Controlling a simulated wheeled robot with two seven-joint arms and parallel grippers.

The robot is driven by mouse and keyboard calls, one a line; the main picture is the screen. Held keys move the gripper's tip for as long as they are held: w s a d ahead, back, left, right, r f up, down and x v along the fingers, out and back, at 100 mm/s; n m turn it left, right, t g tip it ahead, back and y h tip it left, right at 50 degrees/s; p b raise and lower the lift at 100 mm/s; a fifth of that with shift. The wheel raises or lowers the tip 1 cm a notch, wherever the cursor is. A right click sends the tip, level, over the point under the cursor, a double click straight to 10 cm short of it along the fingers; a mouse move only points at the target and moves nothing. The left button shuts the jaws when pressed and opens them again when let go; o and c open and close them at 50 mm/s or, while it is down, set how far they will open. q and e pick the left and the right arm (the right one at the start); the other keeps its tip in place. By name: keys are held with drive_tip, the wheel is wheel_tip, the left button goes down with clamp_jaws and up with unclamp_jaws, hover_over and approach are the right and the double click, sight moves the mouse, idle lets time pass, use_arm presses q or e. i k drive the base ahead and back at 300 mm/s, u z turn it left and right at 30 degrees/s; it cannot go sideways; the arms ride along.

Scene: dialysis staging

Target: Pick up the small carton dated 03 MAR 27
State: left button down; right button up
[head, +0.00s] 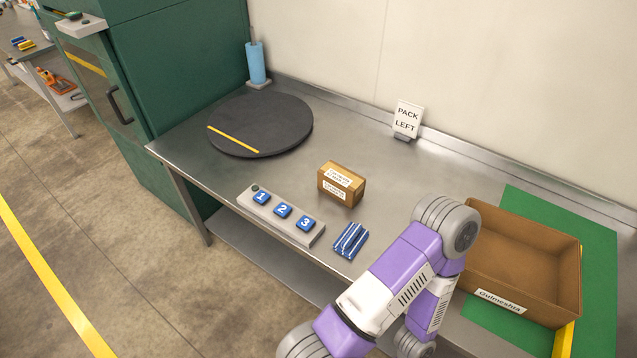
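A small brown carton (341,184) stands on the steel bench (392,186), near the middle of the head view. It has two white labels on its front face; the print is too small for me to read a date. One of my arms, purple and white, reaches up from the bottom edge and bends back down to the right of the carton, apart from it. No gripper fingers show in this view. The carton is unheld.
A button strip (257,210) numbered 1 to 3 and a blue striped packet (350,240) lie in front. A dark round turntable (262,118) is behind left. A "PACK LEFT" sign (407,120) stands behind. An open box (520,222) sits right on a green mat (597,250).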

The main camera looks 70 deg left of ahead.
sight(345, 186)
drive_tip(key=u, duration=2.1)
drive_tip(key=k, duration=1.35)
drive_tip(key=u, duration=0.8)
drive_tip(key=i, duration=0.65)
drive_tip(key=u, duration=0.85)
drive_tip(key=i, duration=1.6)
drive_tip(key=z, duration=1.3)
drive_tip(key=i, duration=0.7)
drive_tip(key=z, duration=0.7)
